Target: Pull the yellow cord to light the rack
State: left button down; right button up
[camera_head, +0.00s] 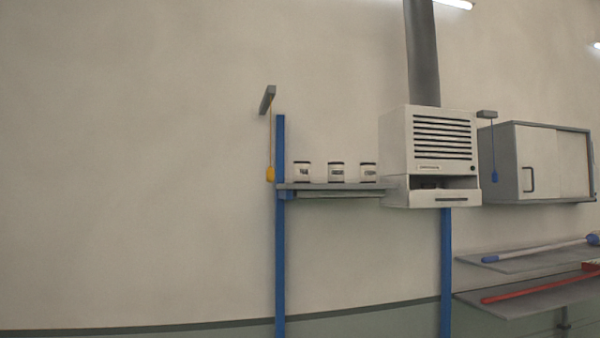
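A thin yellow cord (270,135) hangs from a short grey bracket (267,99) at the top left of the rack. It ends in a yellow pull knob (270,174), just left of the rack's blue left post (280,240). The rack has a grey shelf (330,186) between this post and a second blue post (446,270). I see no lit lamp on the rack. Neither of my grippers shows in the head view.
Three labelled jars (336,172) stand on the shelf. A white vented unit (441,140) with a duct is right of them. A blue cord knob (494,175) hangs beside a wall cabinet (540,160). Lower right shelves (520,262) hold long tools. The left wall is bare.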

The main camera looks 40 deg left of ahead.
aim_at(270, 171)
jog(key=u, duration=0.4)
jog(key=i, duration=0.95)
jog(key=u, duration=0.75)
